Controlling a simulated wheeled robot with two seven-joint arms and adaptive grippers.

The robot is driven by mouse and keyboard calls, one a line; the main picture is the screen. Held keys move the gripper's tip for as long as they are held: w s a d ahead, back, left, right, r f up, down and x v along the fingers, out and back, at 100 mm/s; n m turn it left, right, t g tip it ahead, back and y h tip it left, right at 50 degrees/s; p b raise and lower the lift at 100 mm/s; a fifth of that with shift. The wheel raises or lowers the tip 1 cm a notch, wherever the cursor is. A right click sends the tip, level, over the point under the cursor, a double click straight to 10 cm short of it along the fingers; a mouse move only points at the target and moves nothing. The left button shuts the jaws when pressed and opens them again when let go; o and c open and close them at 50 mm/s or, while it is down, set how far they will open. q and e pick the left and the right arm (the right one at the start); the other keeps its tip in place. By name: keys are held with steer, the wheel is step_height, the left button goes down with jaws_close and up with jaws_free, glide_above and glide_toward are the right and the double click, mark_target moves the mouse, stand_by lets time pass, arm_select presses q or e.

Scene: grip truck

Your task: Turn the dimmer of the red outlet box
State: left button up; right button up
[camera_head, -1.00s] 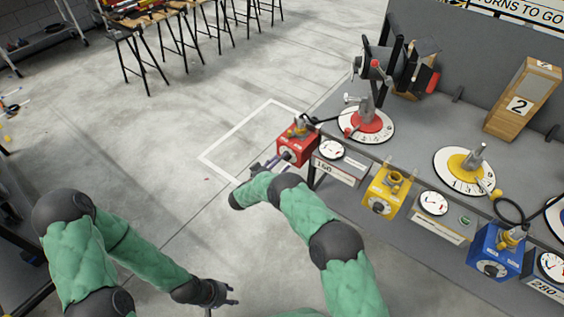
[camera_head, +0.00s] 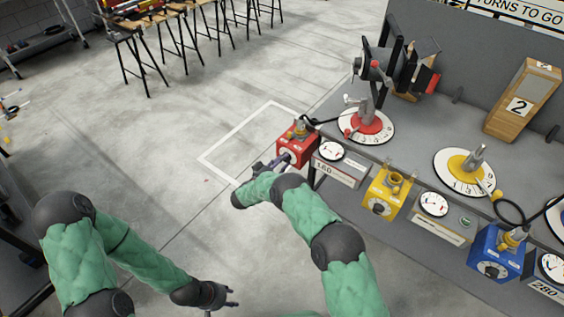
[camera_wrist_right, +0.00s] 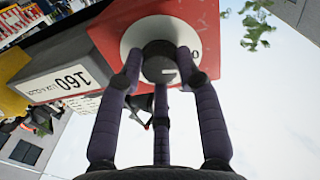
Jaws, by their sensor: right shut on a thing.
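The red outlet box (camera_head: 298,146) stands at the left end of the bench shelf in the head view. Its front shows close up in the right wrist view (camera_wrist_right: 101,38), with a white dial plate (camera_wrist_right: 191,33) around a dark dimmer knob (camera_wrist_right: 160,66). My right gripper (camera_head: 281,161) is at the box front, its fingers (camera_wrist_right: 158,71) shut around the knob in the right wrist view. A small white mark shows on the knob's face. My left gripper (camera_head: 222,297) hangs low over the floor, away from the bench; its fingers look apart and empty.
Right of the red box are a gauge with a "160" label (camera_head: 336,171), a yellow box (camera_head: 384,190) and a blue box (camera_head: 497,252). A red turntable (camera_head: 367,125) and a yellow turntable (camera_head: 464,171) stand behind.

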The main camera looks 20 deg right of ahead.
steer(key=shift+m+y+b, duration=0.5)
steer(key=shift+m+b, duration=2.7)
steer(key=shift+m, duration=4.2)
steer(key=o, duration=1.1)
steer(key=shift+o, duration=0.2)
steer(key=shift+s, duration=0.1)
